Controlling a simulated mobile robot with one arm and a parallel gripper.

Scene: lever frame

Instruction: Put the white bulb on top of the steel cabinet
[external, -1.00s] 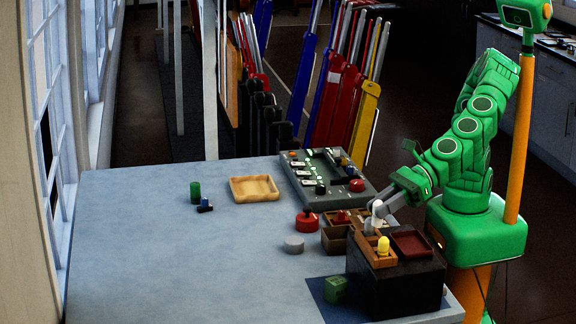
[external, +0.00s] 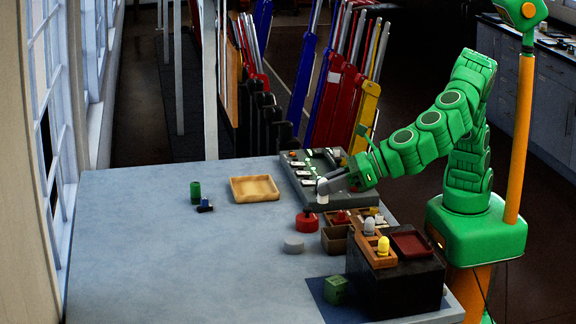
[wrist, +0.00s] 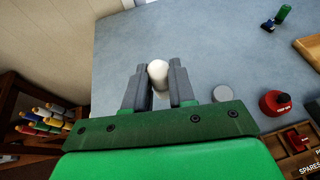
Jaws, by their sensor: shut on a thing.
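My gripper (external: 322,190) is shut on the white bulb (wrist: 158,72), which sits between the two grey fingers in the wrist view. In the external view the bulb (external: 322,199) shows as a small white tip below the fingers, in front of the grey-green box with switches (external: 350,198). It appears held above the table, clear of other things. I cannot tell for certain which thing is the steel cabinet; the switch box and the dark block (external: 395,285) at the front right are both box-shaped.
A wooden tray (external: 376,262) holds a yellow bulb (external: 383,246) and a greyish bulb (external: 369,226). A red round object (external: 307,222) and a grey disc (external: 293,245) stand on the table. A pale wooden tray (external: 254,189) lies farther back. The table's left half is mostly clear.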

